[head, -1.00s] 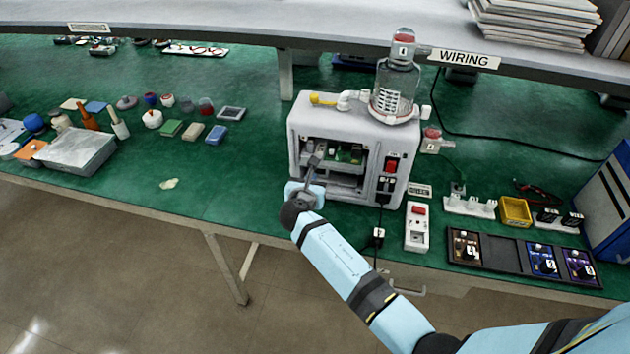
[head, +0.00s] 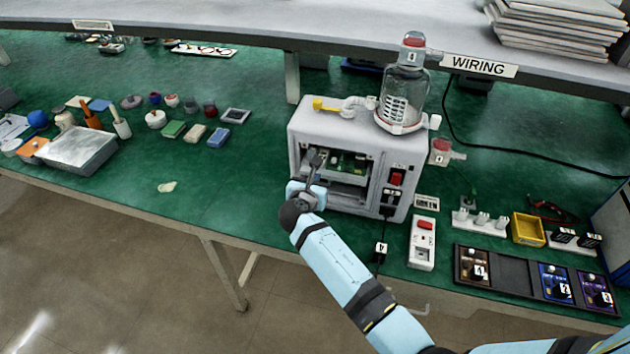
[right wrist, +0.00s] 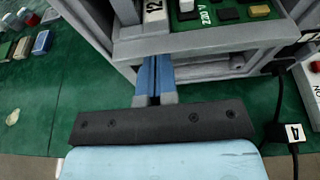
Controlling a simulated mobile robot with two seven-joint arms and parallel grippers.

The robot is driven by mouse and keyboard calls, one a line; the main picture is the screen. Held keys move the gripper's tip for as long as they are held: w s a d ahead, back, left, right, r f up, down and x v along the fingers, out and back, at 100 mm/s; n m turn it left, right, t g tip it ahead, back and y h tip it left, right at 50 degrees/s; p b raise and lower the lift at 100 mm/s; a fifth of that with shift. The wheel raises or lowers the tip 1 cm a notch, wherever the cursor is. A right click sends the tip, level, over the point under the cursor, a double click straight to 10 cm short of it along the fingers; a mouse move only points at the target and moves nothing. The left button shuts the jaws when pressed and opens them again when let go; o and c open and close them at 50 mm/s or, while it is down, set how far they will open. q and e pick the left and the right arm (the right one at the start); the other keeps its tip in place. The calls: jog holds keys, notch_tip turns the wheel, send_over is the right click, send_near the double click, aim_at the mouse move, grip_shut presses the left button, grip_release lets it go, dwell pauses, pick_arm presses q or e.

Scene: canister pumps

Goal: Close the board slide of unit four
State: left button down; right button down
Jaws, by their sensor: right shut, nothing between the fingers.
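The pale grey pump unit (head: 300,140) stands on the green bench with a clear jar (head: 404,92) on top. A plug tagged 4 (head: 381,250) hangs from its cable. The board slide (head: 348,190), carrying a green circuit board (head: 350,163), sits in its open front bay. The slide's front edge (right wrist: 200,42) and the board (right wrist: 228,14), marked 220 V, show in the right wrist view. My right gripper (head: 316,162) is shut and empty at the left of the bay, close to the slide front. Whether it touches is unclear. My left gripper is out of view.
A red rocker switch (head: 397,178) is on the unit's right front. A white switch box (head: 423,243), a yellow bin (head: 527,229) and a dark module tray (head: 510,272) lie to the right. Small parts and a grey box (head: 78,148) lie left.

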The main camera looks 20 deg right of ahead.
jog(key=w, duration=0.1)
jog(key=w+d, duration=0.2)
jog(key=shift+w+d+p, duration=0.25)
jog(key=shift+w+p, duration=0.05)
jog(key=shift+w, duration=0.1)
